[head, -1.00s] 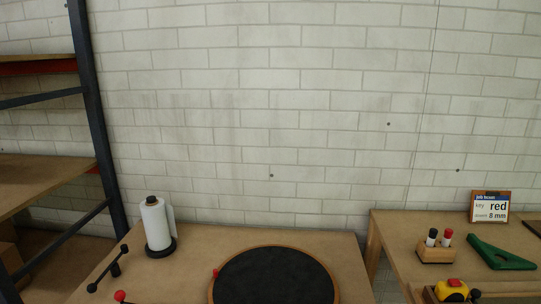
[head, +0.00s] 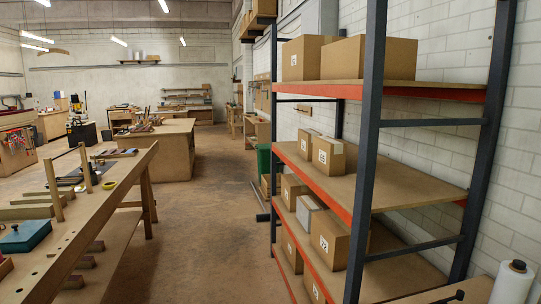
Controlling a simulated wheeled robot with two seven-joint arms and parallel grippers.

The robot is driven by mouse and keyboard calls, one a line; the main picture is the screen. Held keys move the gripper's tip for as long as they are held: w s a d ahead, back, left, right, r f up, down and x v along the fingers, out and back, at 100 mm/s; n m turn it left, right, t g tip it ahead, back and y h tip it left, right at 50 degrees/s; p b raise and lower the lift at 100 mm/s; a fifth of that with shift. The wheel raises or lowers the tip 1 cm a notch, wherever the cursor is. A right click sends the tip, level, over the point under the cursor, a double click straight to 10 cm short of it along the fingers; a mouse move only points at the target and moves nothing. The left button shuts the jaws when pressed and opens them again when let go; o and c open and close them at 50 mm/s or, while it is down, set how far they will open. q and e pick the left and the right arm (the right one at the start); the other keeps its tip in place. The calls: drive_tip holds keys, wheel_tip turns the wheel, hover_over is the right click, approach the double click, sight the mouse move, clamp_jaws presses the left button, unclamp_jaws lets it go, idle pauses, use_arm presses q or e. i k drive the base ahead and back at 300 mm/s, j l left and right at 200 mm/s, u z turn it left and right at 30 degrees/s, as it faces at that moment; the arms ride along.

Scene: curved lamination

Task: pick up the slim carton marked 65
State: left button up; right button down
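Several cardboard cartons stand on the orange and dark blue shelf rack at the right. One carton (head: 334,158) on the middle shelf has a white two-digit label too small to read surely. A carton (head: 340,240) on the shelf below also has a label I cannot read surely. A smaller labelled carton (head: 307,144) stands behind the first on the middle shelf. I cannot tell which carton, if any, is marked 65. Neither of my grippers is in view.
The rack's front post (head: 366,150) stands close at the right. A long workbench (head: 100,215) with tools runs along the left. The floor aisle (head: 222,225) between bench and rack is clear. A paper roll (head: 511,284) stands at the lower right.

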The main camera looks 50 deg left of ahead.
sight(329, 153)
drive_tip(key=u, duration=1.35)
drive_tip(key=i+j+z, duration=0.15)
drive_tip(key=i+z, duration=0.15)
drive_tip(key=z, duration=0.15)
drive_tip(key=i+j+z, duration=0.2)
drive_tip(key=z, duration=0.3)
